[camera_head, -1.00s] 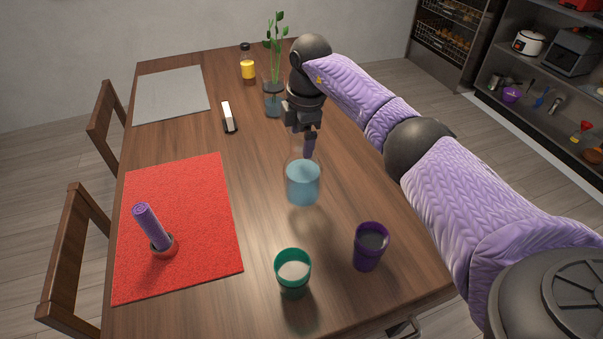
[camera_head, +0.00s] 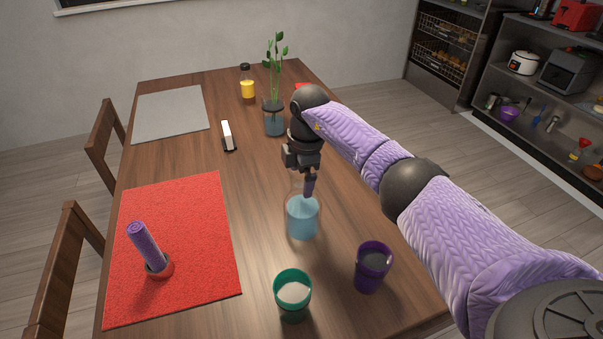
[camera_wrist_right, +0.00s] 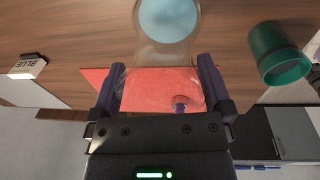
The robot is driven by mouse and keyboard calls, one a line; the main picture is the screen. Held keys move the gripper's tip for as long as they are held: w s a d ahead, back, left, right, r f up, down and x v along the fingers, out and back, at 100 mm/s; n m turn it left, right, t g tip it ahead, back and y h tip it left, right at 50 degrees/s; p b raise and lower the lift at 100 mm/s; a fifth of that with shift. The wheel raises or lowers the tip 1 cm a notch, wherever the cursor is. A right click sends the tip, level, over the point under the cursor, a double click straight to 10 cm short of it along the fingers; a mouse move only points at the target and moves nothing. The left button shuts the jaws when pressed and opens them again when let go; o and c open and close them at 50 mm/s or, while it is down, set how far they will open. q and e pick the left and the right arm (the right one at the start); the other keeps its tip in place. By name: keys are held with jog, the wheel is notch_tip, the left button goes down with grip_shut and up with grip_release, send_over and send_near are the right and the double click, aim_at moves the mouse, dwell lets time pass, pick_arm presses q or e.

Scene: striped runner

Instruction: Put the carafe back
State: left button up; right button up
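The carafe (camera_head: 302,217) is clear glass with pale blue liquid, upright over the bare wood right of the red mat (camera_head: 215,235). My right gripper (camera_head: 309,187) points down at its upper part. In the right wrist view, the two fingers (camera_wrist_right: 161,88) are on either side of the clear glass, seemingly closed on it, and the carafe's blue liquid (camera_wrist_right: 168,18) shows beyond. I cannot tell for sure whether its base touches the table. My left gripper is not in view.
Near the carafe stand a green cup (camera_head: 293,295) and a purple cup (camera_head: 372,267). A rolled purple napkin (camera_head: 145,245) is on the red mat. A plant vase (camera_head: 274,120), yellow bottle (camera_head: 247,88), small white block (camera_head: 228,135) and grey mat (camera_head: 170,114) are farther back.

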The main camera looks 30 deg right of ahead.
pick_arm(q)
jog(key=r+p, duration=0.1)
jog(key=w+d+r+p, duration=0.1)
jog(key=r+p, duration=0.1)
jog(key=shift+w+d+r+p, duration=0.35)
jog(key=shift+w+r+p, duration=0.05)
pick_arm(e)
notch_tip(320, 180, up, 12)
jog(key=s, duration=0.1)
jog(key=shift+d, duration=0.2)
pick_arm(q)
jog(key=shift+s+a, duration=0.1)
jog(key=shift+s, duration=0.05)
pick_arm(e)
jog(key=shift+s, duration=0.15)
